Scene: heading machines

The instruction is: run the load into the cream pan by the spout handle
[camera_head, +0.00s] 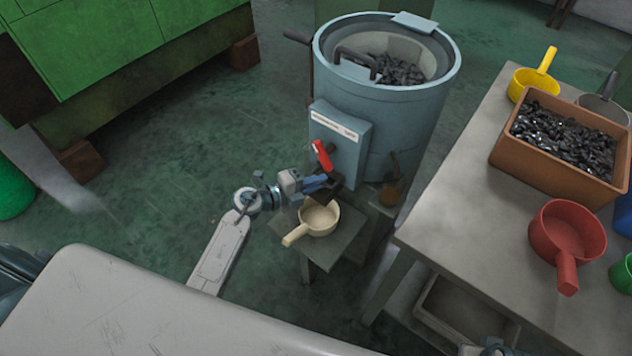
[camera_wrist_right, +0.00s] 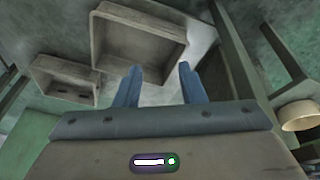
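The cream pan (camera_head: 320,217) stands on a small stool under the dark spout of the blue-grey drum (camera_head: 400,125). Its inside looks empty, with its handle pointing front left. It also shows at the right edge of the right wrist view (camera_wrist_right: 302,115). The load (camera_head: 398,69) is dark pieces inside the drum. The red spout handle (camera_head: 322,156) tilts up on the drum's front. My left gripper (camera_head: 318,183) is at the spout, just below the red handle; whether its fingers touch or grip anything is unclear. My right gripper (camera_wrist_right: 155,85) is open and empty.
A table at the right holds a brown crate (camera_head: 550,172) of dark pieces, a red pan (camera_head: 567,240), a yellow pan (camera_head: 533,80) and a grey pan (camera_head: 605,105). Open trays (camera_wrist_right: 140,40) lie low beneath. Green floor left of the drum is clear.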

